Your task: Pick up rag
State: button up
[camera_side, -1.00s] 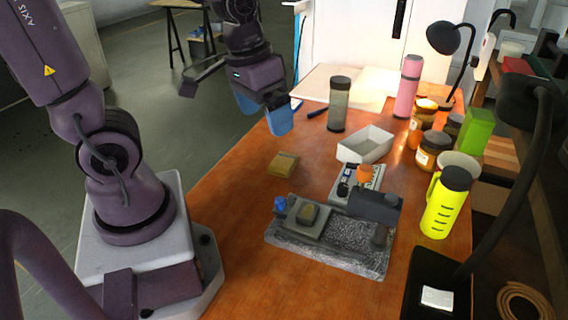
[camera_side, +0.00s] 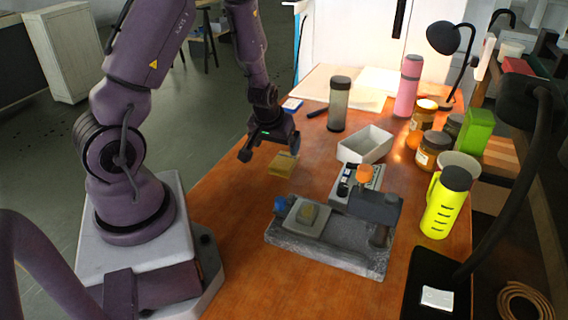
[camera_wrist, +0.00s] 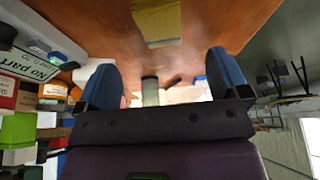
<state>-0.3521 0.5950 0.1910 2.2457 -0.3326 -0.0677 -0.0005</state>
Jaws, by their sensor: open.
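The rag (camera_side: 282,167) looks like a small folded tan-yellow cloth lying flat on the orange wooden table, left of the white tray. In the wrist view the rag (camera_wrist: 158,22) shows at the top, cut by the frame edge, lying between the lines of the two fingers. My gripper (camera_side: 269,153) is open, just behind and above the rag, overlapping its far edge in the side view. In the wrist view my gripper (camera_wrist: 166,78) has two blue fingers wide apart with nothing between them. I cannot tell the exact height above the rag.
A grey-green bottle (camera_side: 340,105) stands behind. Jars (camera_side: 431,152), a yellow bottle (camera_side: 446,205) and a lamp (camera_side: 449,40) line the right. Table left of the vise is clear.

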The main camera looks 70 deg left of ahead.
aim_at(282, 162)
jog(key=x, duration=0.9)
jog(key=shift+w, duration=0.1)
jog(key=c, duration=1)
